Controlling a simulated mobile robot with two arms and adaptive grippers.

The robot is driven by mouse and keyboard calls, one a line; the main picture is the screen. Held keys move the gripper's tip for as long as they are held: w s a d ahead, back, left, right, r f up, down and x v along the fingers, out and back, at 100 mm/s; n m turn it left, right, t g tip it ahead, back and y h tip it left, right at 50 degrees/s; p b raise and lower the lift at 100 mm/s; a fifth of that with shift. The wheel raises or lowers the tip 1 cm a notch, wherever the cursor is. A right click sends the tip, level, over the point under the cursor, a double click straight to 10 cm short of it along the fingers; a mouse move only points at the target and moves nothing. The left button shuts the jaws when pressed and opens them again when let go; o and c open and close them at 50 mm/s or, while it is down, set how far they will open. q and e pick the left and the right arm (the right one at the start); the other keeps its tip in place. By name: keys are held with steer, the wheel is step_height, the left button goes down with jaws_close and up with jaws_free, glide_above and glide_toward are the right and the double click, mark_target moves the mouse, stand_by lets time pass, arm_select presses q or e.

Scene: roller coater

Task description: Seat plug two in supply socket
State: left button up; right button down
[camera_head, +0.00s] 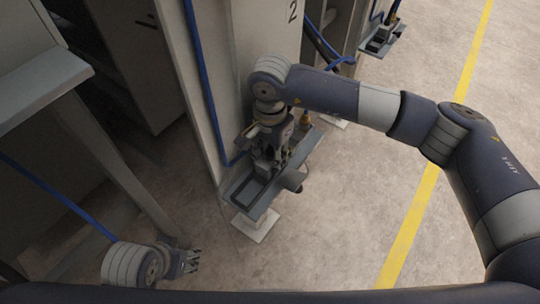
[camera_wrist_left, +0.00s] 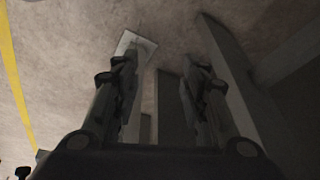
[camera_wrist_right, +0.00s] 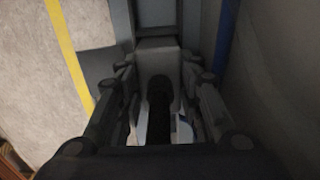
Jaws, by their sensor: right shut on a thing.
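My right gripper (camera_head: 268,168) points down over a grey bracket tray (camera_head: 235,198) at the foot of the cabinet panel marked 2. In the right wrist view its fingers (camera_wrist_right: 158,92) are shut on a grey plug (camera_wrist_right: 157,58) with a dark round cable end (camera_wrist_right: 158,92). The plug is at the tray; whether it is in a socket is hidden by the gripper. The supply socket cannot be made out clearly. My left gripper (camera_head: 190,262) is low at the lower left, away from the tray. In the left wrist view its fingers (camera_wrist_left: 160,85) are apart with nothing between them.
The cabinet panel (camera_head: 245,45) stands behind the tray, with a blue cable (camera_head: 205,85) down its edge. Another bracket (camera_head: 380,40) is at the upper right. A grey frame (camera_head: 115,165) stands at the left. The floor right of the tray is clear up to the yellow line (camera_head: 410,225).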

mark_target(270, 157)
arm_select(q)
steer(key=shift+w, duration=0.15)
arm_select(e)
steer(key=shift+f, duration=0.1)
steer(key=c, duration=1.4)
jaws_free()
arm_select(q)
steer(key=shift+w+d+r+t, duration=0.15)
steer(key=shift+w+t, duration=0.15)
steer(key=shift+w, duration=0.15)
steer(key=shift+s, duration=0.1)
steer(key=shift+s+r+p, duration=0.55)
steer(key=shift+r+p, duration=0.2)
steer(key=shift+p, duration=0.1)
arm_select(e)
step_height(270, 157, up, 12)
steer(key=shift+r, duration=0.1)
